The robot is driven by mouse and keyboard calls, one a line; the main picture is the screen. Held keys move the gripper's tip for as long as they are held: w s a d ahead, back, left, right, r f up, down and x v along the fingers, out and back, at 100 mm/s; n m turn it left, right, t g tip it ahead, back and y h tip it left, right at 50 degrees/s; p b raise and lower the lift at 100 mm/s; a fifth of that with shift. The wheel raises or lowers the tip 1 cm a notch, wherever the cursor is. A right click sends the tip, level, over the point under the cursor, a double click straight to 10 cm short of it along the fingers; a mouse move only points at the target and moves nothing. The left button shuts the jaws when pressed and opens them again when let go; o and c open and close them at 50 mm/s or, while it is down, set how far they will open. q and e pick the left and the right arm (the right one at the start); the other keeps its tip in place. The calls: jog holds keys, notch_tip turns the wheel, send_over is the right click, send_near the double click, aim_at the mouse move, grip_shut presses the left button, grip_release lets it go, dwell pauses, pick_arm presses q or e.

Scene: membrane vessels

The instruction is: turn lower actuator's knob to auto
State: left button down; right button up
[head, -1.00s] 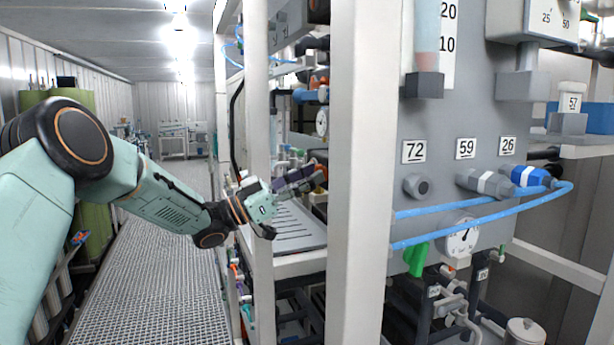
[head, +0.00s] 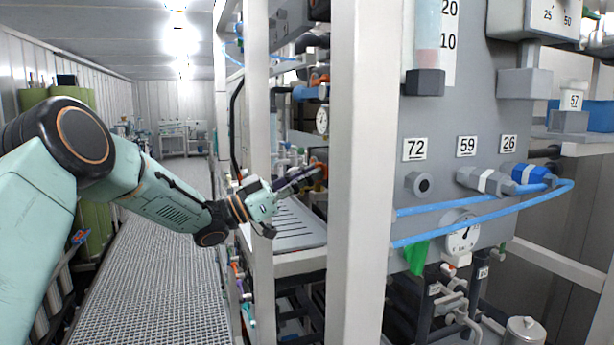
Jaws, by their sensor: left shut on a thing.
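My left gripper (head: 308,178) reaches from the left past the white post toward the rack. Its grey fingers are shut at a small dark and orange part (head: 320,171), which I take to be the lower actuator with its knob. The knob and its marking are too small and too covered by the fingers to read. Another orange and blue part (head: 312,92) sits higher in the rack, beside a round gauge (head: 322,120). My right gripper is not in view.
A thick white post (head: 352,200) stands just right of my left gripper, and a thinner post (head: 257,90) passes close by its wrist. A grey slotted tray (head: 296,228) lies below. The grey panel (head: 455,110) with blue hoses is at right. The grating walkway (head: 150,285) is clear.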

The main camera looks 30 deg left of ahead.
pick_arm(q)
jog(key=shift+w+a+r+m+g+b, duration=0.15)
jog(key=shift+m+g+b, duration=1.2)
jog(key=shift+m, duration=1.9)
jog(key=shift+d+r+m+g+b, duration=0.1)
jog(key=shift+m+g+b, duration=1.25)
jog(key=shift+m, duration=1.85)
jog(key=shift+w+a+r+m+g+b, duration=0.15)
jog(key=shift+m+g+b, duration=1.2)
jog(key=shift+m, duration=1.9)
jog(key=shift+s, duration=0.1)
jog(key=c, duration=1.4)
grip_release()
jog(key=shift+d, duration=0.15)
jog(key=shift+f, duration=0.1)
